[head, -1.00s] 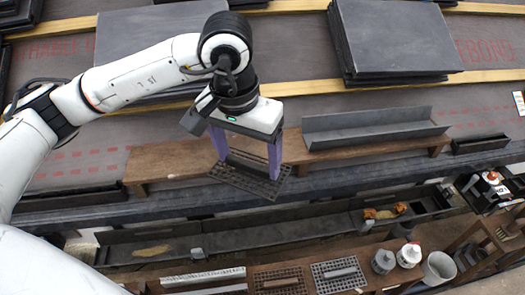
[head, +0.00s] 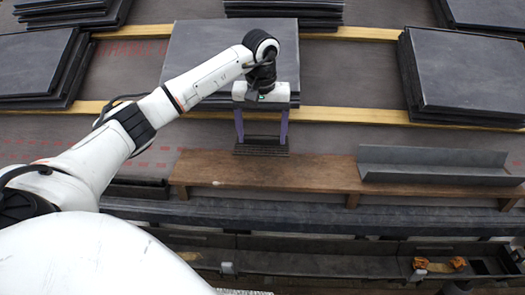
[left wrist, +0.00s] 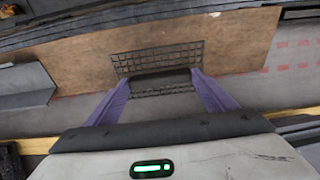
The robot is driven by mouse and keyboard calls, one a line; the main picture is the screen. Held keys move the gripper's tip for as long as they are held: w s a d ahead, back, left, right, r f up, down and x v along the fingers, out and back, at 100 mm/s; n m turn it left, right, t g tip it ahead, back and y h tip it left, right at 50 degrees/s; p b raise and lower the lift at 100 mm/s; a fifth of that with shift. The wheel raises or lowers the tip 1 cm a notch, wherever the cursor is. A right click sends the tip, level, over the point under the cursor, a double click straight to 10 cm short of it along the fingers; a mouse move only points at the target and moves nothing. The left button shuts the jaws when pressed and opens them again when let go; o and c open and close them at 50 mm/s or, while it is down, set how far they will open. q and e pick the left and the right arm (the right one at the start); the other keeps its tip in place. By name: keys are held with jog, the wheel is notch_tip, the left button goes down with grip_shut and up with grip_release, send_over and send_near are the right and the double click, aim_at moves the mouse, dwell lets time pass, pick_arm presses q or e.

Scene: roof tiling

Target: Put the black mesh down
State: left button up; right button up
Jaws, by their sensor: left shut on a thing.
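The black mesh (head: 250,149) is a dark grid panel with a solid bar across its middle. My left gripper (head: 262,141) is shut on it, with a purple finger at each end of the bar. In the head view the mesh shows at the back edge of the brown wooden plank (head: 270,172). In the left wrist view the mesh (left wrist: 150,61) appears level and overlaps the plank (left wrist: 230,40). I cannot tell whether it touches the plank or hangs just above it. My right gripper is not in view.
A grey angled trough (head: 430,168) lies on the right of the plank. Stacks of dark slates (head: 465,75) rest on wooden battens (head: 345,115) behind. A dark gutter (head: 340,250) with orange pieces (head: 420,263) runs along the front.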

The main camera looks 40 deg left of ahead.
pick_arm(q)
notch_tip(320, 180, down, 8)
jog(key=shift+r+b, duration=0.1)
jog(key=shift+b, duration=0.95)
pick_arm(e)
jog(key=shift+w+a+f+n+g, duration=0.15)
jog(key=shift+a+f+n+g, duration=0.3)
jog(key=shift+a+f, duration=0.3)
pick_arm(q)
jog(key=o, duration=1.1)
jog(key=shift+f, duration=0.2)
jog(key=shift+c, duration=0.2)
jog(key=shift+r, duration=0.1)
